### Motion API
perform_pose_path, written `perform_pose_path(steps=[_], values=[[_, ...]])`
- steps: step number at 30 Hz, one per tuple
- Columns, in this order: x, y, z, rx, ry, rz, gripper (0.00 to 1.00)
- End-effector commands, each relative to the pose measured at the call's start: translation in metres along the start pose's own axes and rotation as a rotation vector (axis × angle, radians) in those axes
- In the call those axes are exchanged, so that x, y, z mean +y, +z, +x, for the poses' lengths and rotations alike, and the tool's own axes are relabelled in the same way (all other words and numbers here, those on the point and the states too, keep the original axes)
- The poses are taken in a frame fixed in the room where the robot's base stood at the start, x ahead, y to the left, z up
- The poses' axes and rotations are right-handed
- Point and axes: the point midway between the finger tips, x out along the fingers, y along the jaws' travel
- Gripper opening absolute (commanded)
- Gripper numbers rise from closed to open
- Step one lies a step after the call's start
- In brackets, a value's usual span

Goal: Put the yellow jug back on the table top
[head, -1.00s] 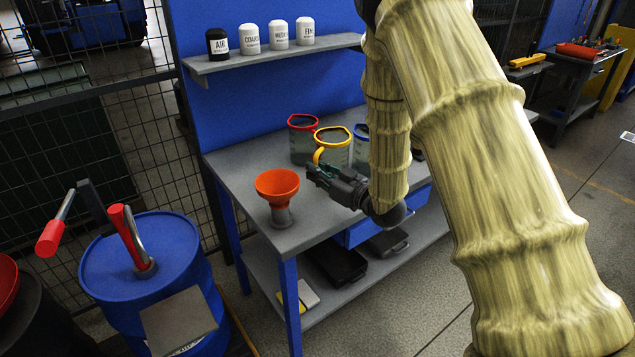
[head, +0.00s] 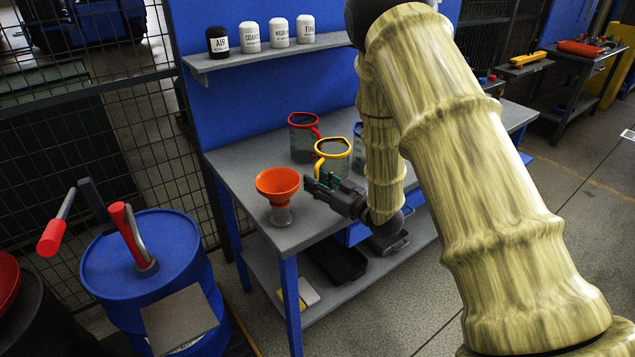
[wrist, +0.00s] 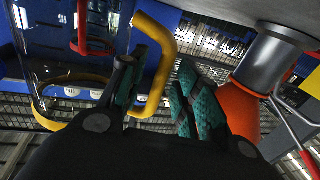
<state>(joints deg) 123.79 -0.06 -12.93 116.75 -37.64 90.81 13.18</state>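The yellow jug (head: 333,158) is a clear jug with a yellow rim and handle. In the head view it looks upright at the table top (head: 240,160); my gripper hides its base, so contact is not visible. My gripper (head: 318,184) is in front of it, at handle height. In the wrist view, which is upside down, the yellow handle (wrist: 163,70) passes between the spread teal-padded fingers of my gripper (wrist: 165,88). A gap shows between the handle and the right-hand pads. The jug's yellow rim (wrist: 62,124) is at the left.
An orange funnel (head: 277,185) stands close left of my gripper and also shows in the wrist view (wrist: 238,108). A red jug (head: 302,140) stands behind the yellow one, a blue jug (head: 357,148) to its right, partly hidden by my arm. A shelf (head: 270,60) holds several labelled canisters.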

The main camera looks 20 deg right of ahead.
Motion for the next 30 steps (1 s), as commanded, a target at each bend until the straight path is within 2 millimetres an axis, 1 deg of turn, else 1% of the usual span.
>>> perform_pose_path(steps=[8,11,14,24,30], values=[[0.0,-0.003,0.0,0.0,0.0,-0.001,0.32],[0.001,-0.002,-0.007,-0.001,0.001,0.0,0.32],[0.001,-0.001,-0.021,-0.001,0.003,0.0,0.32],[0.001,-0.001,-0.083,0.0,0.002,0.001,0.32],[0.001,-0.002,-0.109,0.0,0.002,0.0,0.32]])
